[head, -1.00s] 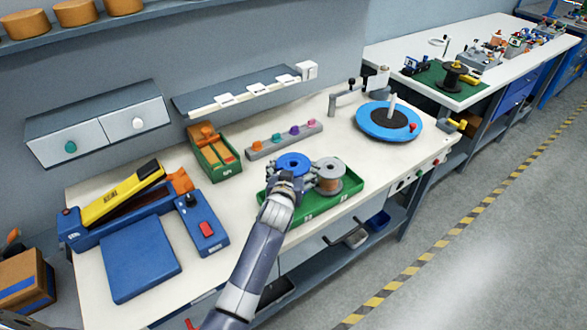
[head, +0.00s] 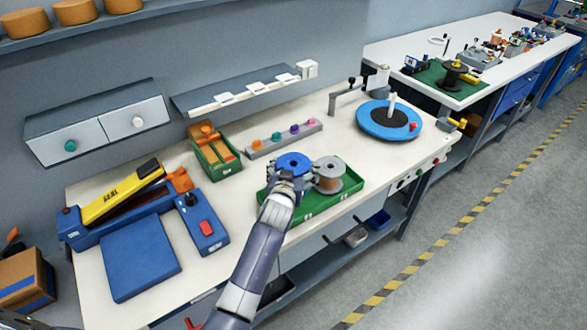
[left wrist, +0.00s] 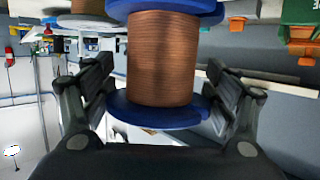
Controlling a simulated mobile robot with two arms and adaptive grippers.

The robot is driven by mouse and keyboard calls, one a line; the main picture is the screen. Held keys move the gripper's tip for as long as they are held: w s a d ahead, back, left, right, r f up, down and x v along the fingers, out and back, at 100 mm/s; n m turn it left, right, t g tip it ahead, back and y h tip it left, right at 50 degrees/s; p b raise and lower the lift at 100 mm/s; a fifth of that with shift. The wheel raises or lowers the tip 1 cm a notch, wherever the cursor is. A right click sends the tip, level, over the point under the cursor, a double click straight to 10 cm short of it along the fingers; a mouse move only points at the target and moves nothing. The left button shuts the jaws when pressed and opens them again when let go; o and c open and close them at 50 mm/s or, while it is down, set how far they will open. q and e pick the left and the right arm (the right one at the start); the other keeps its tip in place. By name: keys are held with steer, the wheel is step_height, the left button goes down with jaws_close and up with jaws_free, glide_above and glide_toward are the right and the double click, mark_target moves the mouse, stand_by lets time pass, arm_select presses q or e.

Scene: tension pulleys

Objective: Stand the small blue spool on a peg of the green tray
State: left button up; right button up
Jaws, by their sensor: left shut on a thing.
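The small blue spool (head: 293,162) has blue flanges and copper-coloured wire, which shows in the left wrist view (left wrist: 162,60). My left gripper (head: 287,182) is shut on it, with a finger on each side near one flange. In the head view the spool is over the back left part of the green tray (head: 318,207). The gripper hides its lower part, so I cannot tell whether it touches the tray or sits on a peg. A grey-flanged spool (head: 329,169) with copper wire stands upright on the tray, close to its right. My right gripper is out of view.
A bar with coloured knobs (head: 284,138) and a green-and-orange box (head: 213,150) lie behind the tray. A blue turntable (head: 375,123) with an upright pin stands to the right. A blue-and-yellow sealer (head: 125,200) fills the left. The bench is clear between tray and turntable.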

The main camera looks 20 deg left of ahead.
arm_select(q)
steer(key=shift+f+b, duration=0.9)
steer(key=shift+f, duration=0.3)
stand_by(0.4)
steer(key=shift+f, duration=0.2)
steer(key=shift+f+b, duration=1.05)
steer(key=shift+f, duration=0.25)
steer(key=shift+f, duration=0.15)
stand_by(0.4)
steer(key=shift+f+b, duration=1.05)
steer(key=shift+f, duration=0.2)
